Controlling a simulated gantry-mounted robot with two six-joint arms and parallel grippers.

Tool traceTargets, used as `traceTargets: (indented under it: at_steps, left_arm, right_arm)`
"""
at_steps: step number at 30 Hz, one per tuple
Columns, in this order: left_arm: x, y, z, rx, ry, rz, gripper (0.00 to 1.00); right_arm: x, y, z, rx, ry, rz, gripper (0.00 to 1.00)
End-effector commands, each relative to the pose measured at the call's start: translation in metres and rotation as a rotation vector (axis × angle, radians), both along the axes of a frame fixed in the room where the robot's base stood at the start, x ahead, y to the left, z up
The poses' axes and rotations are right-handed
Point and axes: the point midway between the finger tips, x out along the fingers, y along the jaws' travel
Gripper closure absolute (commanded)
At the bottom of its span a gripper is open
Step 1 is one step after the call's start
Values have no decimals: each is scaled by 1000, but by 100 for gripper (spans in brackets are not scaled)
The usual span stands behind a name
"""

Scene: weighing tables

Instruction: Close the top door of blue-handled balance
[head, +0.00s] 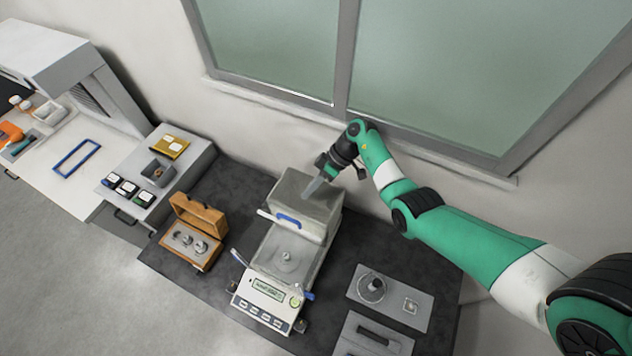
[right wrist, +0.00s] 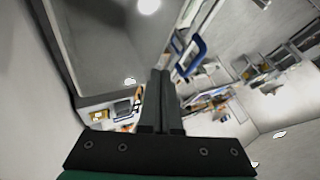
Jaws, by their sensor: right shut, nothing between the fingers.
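The blue-handled balance (head: 268,292) stands on the dark table, its display and buttons facing the front. Its weighing pan (head: 286,257) shows inside the chamber. The blue handle of the top door (head: 287,220) is toward the rear of the balance, behind the pan, so the door looks slid back. The handle also shows in the right wrist view (right wrist: 190,55), just right of the fingertips. My right gripper (head: 312,188) is shut and empty, with its fingertips over the rear top of the balance, behind the handle. I cannot tell whether they touch. My left gripper is not in view.
An open wooden weight box (head: 192,232) stands left of the balance. Grey trays (head: 390,297) with small items lie to its right. A wall and window (head: 450,60) rise close behind. Blue side handles (head: 308,295) stick out near the balance's front.

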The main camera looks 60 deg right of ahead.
Motion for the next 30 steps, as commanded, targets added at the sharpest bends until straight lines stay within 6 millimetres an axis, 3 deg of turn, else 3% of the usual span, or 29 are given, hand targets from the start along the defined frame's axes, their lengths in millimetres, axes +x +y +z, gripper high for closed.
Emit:
traceTargets:
  at_steps: [5,7,12,25,30]
  left_arm:
    - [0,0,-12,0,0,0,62]
    - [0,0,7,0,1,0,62]
    - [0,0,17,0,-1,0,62]
    - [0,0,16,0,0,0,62]
    - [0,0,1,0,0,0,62]
  right_arm:
    - [13,22,-33,2,3,3,100]
    - [11,35,-22,0,1,3,100]
    - [8,55,-20,-1,0,2,100]
    - [8,60,-22,-1,0,0,100]
    - [21,59,-27,-3,-2,1,100]
